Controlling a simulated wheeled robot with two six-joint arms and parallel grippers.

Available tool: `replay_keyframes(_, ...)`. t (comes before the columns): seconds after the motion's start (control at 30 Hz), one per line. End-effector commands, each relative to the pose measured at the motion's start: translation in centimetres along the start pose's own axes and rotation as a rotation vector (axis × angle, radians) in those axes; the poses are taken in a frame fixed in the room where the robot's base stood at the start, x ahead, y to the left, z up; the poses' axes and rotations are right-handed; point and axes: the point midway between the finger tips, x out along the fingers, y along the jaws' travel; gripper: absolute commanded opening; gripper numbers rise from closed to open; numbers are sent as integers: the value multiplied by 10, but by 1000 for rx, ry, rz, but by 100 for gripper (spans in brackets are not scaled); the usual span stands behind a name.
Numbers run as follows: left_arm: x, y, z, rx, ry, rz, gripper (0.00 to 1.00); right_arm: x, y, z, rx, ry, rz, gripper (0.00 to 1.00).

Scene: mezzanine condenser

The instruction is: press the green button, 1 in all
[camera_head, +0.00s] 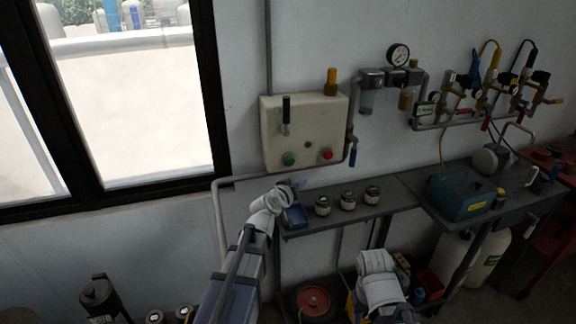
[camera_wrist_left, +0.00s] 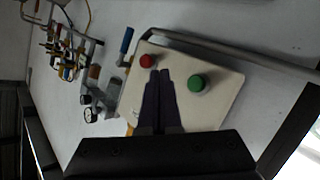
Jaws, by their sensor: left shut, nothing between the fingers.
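The green button (camera_head: 289,159) is at the lower left of a cream control box (camera_head: 277,117) on the wall. In the left wrist view the green button (camera_wrist_left: 196,83) shows whole, to the right of my fingertips. My left gripper (camera_head: 300,184) is below the box in the head view, a little below the green button. In the wrist view its dark fingers (camera_wrist_left: 160,76) are shut together with nothing between them, pointing at the panel between the red and green buttons. I see no contact with the button. My right arm shows low in the head view, but its fingers are not visible.
A red button (camera_head: 327,155) is on the box's right side, with a black lever (camera_head: 286,109) above the green button. A blue-handled valve (camera_head: 352,154) hangs at right. A narrow shelf (camera_head: 330,217) with several small jars is below. A window (camera_head: 120,100) is at left.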

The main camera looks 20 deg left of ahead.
Motion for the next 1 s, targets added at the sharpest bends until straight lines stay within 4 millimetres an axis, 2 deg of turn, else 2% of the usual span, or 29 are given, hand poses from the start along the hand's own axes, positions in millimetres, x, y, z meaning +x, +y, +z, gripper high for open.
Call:
replay_keyframes(0.47,2,-3,-4,-4,9,-3,0,0,0,0,0,0,0,50)
replay_keyframes(1.0,48,-36,-38,-5,9,-3,0,0,0,0,0,0,0,50)
